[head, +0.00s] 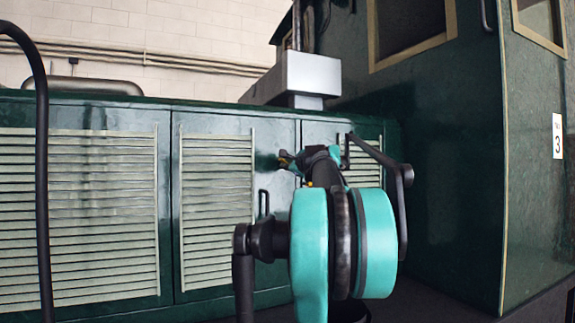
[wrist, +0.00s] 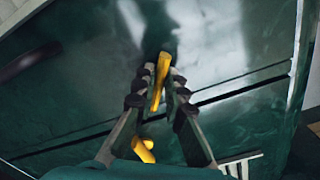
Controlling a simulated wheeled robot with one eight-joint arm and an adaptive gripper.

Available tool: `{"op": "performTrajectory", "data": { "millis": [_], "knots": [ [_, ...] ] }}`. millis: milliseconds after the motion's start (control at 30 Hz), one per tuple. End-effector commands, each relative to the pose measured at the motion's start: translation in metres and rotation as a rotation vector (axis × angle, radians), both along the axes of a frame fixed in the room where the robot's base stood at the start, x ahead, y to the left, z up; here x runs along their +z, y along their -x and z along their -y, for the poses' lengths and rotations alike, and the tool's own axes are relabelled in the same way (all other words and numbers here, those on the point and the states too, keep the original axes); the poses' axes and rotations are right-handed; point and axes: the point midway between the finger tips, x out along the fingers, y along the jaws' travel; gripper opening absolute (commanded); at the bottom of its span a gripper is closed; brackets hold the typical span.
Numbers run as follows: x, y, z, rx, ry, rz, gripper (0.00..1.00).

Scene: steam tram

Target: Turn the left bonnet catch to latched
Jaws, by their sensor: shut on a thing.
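In the wrist view, a yellow catch (wrist: 161,70) stands out from the dark green bonnet panel (wrist: 95,85). My gripper (wrist: 160,81) is shut on it, with one dark finger on each side. The catch lies nearly along the fingers, tilted slightly. A second yellow piece (wrist: 143,151) shows lower down between the finger bases; I cannot tell what it belongs to. In the head view, my gripper (head: 288,160) is at the upper part of the green bonnet side (head: 277,140), mostly hidden by my arm. The catch cannot be made out there.
Pale louvres (head: 80,215) cover the bonnet doors. A black handle (head: 263,203) is on the bonnet side below my gripper. A grey box (head: 305,73) stands above the bonnet. The green cab wall (head: 450,160) rises at the right. A black curved pipe (head: 42,150) crosses the left.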

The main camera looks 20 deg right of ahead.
Motion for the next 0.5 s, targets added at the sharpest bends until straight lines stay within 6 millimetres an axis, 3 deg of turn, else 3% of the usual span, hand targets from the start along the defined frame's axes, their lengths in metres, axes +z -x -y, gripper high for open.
{"op": "performTrajectory", "data": {
  "millis": [500],
  "knots": [
    [-0.0031, 0.0001, -0.0016, 0.001, 0.443, 0.015, 0.0]
  ]
}}
